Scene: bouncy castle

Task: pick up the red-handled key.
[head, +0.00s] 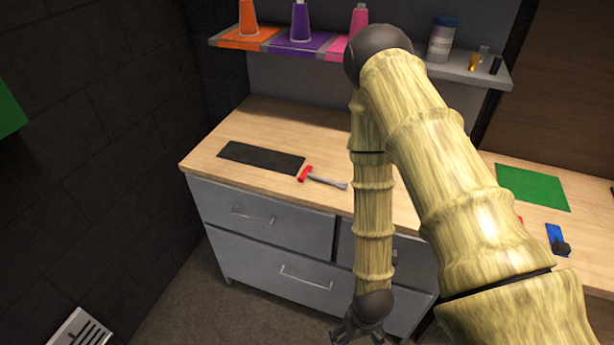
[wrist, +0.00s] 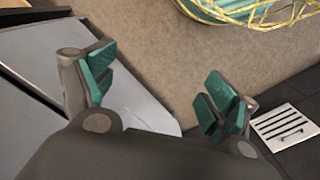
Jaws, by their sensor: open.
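A red-handled key (head: 325,181) lies on the wooden counter, just right of a black mat. Its red handle is at the left and its grey shaft points right, close to my arm in the picture. My gripper (head: 362,332) hangs low in front of the drawers, below the counter top and well apart from the key; its tips are cut off by the picture's bottom edge. In the wrist view my gripper (wrist: 155,88) is open and empty, with teal finger pads spread apart over the floor. The key is not in the wrist view.
The wooden counter (head: 255,120) stands over grey drawers (head: 262,215) and bears a black mat (head: 261,158) and a green mat (head: 533,187). A shelf (head: 467,75) with cones and bottles hangs above. A blue item (head: 555,236) lies at right. A white vent (head: 80,330) is on the floor.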

